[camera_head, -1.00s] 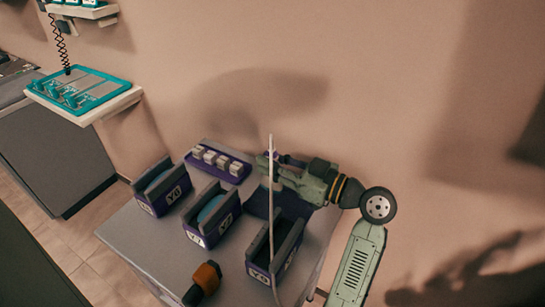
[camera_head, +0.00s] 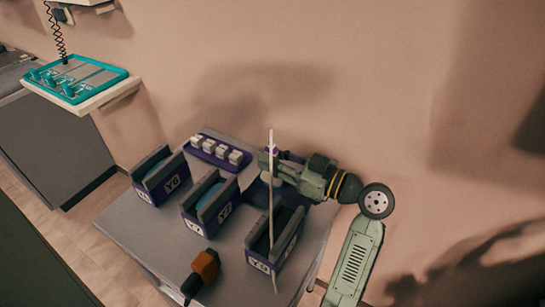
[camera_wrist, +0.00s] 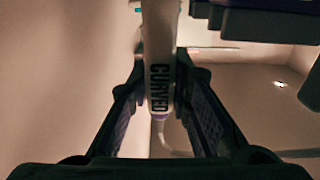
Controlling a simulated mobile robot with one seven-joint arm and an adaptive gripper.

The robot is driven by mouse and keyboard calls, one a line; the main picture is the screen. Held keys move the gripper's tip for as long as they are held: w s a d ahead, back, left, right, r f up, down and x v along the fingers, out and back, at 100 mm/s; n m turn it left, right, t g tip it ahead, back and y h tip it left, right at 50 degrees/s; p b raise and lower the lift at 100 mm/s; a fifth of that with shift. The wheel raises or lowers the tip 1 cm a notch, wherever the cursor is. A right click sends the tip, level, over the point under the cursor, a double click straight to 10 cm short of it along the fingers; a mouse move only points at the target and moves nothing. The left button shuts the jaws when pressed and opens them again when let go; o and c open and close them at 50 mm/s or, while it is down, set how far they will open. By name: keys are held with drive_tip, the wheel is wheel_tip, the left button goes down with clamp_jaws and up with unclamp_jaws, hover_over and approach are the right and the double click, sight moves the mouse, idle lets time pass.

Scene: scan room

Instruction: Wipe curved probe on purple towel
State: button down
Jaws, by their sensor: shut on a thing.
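The curved probe (camera_wrist: 160,60) is white with the dark word CURVED and a purple band near its cable end. It stands between the fingers of my gripper (camera_wrist: 160,115) in the wrist view, held by them. In the head view my gripper (camera_head: 266,164) is above the back of the table, behind the right-hand holder. A thin pale cable (camera_head: 271,215) crosses vertically in front of it. A dark purple patch (camera_head: 257,191) lies below my gripper, partly hidden by the holder and arm; I cannot tell whether it is the towel.
Purple-and-grey holders stand on the grey table (camera_head: 145,235): the Y6 holder (camera_head: 172,184), the Y7 holder (camera_head: 224,212) and an empty-looking holder (camera_head: 258,262). A purple tray (camera_head: 201,138) with white blocks is behind. An orange-and-black object (camera_head: 206,265) lies in front. The wall is close behind.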

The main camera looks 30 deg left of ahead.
drive_tip(key=shift+f+b, duration=0.25)
drive_tip(key=shift+b, duration=0.1)
idle(0.3)
drive_tip(key=shift+d, duration=0.1)
drive_tip(key=shift+w+d+b, duration=0.15)
drive_tip(key=shift+d+b, duration=0.4)
drive_tip(key=shift+d, duration=1.65)
drive_tip(key=shift+a, duration=0.1)
drive_tip(key=shift+a+b, duration=0.55)
drive_tip(key=shift+a, duration=1.65)
drive_tip(key=shift+d, duration=0.15)
drive_tip(key=shift+d+b, duration=0.5)
drive_tip(key=shift+d, duration=1.65)
